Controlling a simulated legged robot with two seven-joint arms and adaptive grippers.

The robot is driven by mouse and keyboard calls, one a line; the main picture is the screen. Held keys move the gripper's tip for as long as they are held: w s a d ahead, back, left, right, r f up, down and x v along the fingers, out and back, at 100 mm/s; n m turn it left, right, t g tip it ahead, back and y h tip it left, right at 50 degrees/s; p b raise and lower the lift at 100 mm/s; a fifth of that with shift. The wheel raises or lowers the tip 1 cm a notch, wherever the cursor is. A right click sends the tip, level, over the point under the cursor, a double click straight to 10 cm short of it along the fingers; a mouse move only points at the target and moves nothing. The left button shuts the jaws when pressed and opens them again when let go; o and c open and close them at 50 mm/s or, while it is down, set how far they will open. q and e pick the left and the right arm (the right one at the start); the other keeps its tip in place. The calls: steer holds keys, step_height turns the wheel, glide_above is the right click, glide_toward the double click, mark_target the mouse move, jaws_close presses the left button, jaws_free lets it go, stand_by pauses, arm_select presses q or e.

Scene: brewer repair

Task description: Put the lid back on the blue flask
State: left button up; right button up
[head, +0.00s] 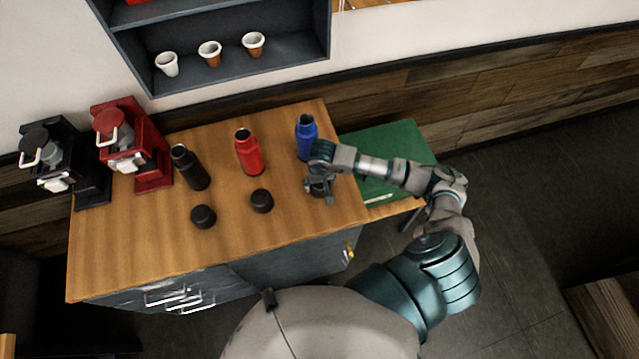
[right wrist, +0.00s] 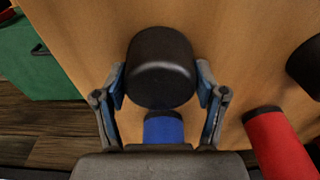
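The blue flask (head: 306,138) stands upright and uncapped near the right back of the wooden counter. Part of it also shows in the right wrist view (right wrist: 163,129), below the lid. A black lid (right wrist: 161,68) lies between the fingers of my right gripper (right wrist: 161,88), with a finger close on each side. Narrow gaps seem to show, and firm contact is not visible. In the head view my right gripper (head: 320,192) is low over the counter in front of the blue flask, partly hiding this lid. My left gripper is not in view.
A red flask (head: 249,153) and a black flask (head: 190,168) stand open to the left. Two more black lids (head: 203,216) (head: 262,201) lie in front of them. Two brewers (head: 133,150) (head: 62,165) stand at far left. The front left of the counter (head: 120,250) is clear.

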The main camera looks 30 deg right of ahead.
steer(key=shift+c, duration=0.5)
steer(key=shift+r, duration=0.1)
steer(key=shift+r+b, duration=0.3)
steer(key=shift+r, duration=0.3)
step_height(320, 180, up, 2)
steer(key=shift+r+b, duration=0.1)
steer(key=shift+b, duration=0.35)
steer(key=s+b, duration=0.1)
steer(key=s, duration=0.3)
steer(key=s+a+b, duration=0.1)
steer(key=s, duration=0.3)
steer(key=s+a+b, duration=0.1)
steer(key=s, duration=0.4)
steer(key=shift+a+r, duration=0.1)
steer(key=shift+r, duration=0.3)
steer(key=shift+s+a+r+p, duration=0.2)
steer(key=shift+s+p, duration=0.5)
steer(key=shift+p, duration=0.25)
steer(key=shift+s+a+r+p, duration=0.1)
steer(key=shift+s+r+p, duration=0.05)
steer(key=shift+s+p, duration=0.7)
steer(key=shift+w, duration=0.2)
